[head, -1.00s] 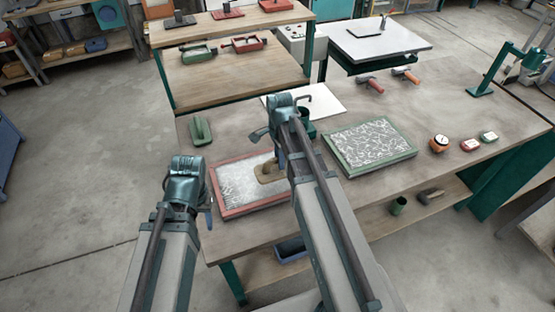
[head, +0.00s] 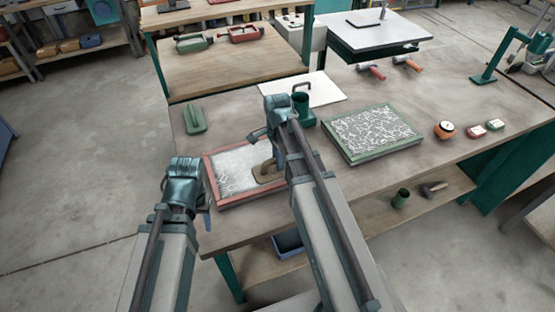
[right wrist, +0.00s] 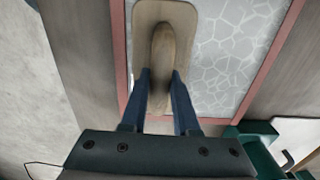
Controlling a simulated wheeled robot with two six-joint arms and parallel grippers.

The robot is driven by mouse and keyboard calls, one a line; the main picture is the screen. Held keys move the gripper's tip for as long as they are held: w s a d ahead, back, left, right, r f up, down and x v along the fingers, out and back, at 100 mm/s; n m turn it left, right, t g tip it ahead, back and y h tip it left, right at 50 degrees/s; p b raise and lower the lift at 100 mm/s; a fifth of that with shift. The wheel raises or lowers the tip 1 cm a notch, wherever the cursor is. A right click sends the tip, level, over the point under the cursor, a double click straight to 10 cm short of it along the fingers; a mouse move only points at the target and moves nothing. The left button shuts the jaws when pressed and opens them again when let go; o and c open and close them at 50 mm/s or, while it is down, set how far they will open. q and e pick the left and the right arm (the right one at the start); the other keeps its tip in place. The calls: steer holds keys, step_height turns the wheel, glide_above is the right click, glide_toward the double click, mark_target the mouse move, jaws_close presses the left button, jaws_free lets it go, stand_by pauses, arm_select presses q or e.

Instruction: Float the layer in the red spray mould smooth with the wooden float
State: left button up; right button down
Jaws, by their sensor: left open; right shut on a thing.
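The red spray mould (head: 210,181) lies on the bench, its rim also around the layer in the right wrist view (right wrist: 275,50). The pale layer (head: 232,160) looks smoother at the back and shows white strands at the near left. In the wrist view web-like lines cross it right of the float. My right gripper (right wrist: 162,76) is shut on the handle of the wooden float (right wrist: 143,22). The float (head: 263,179) is at the mould's near right part, partly hidden by my right arm. My left gripper (head: 207,221) is open and empty, beside the mould's near left corner.
A green mould (head: 353,156) with a strand-covered layer lies to the right. A green cup (head: 303,112) and a white board (head: 325,92) are behind the red mould. A green float-like tool (head: 195,119) lies at the back left.

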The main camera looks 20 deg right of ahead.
mark_target(261, 170)
arm_select(q)
steer(key=shift+f, duration=0.2)
arm_select(e)
steer(key=shift+f, duration=0.2)
stand_by(0.3)
arm_select(q)
steer(key=shift+r, duration=0.15)
arm_select(e)
steer(key=shift+a+r, duration=0.15)
steer(key=shift+a, duration=0.8)
steer(key=shift+s+a+f, duration=0.1)
steer(key=shift+a, duration=0.9)
steer(key=shift+s+a+f, duration=0.1)
steer(key=shift+a, duration=2.8)
steer(key=shift+a, duration=0.1)
steer(key=shift+a+r, duration=0.1)
steer(key=shift+a, duration=0.8)
steer(key=shift+d, duration=1.05)
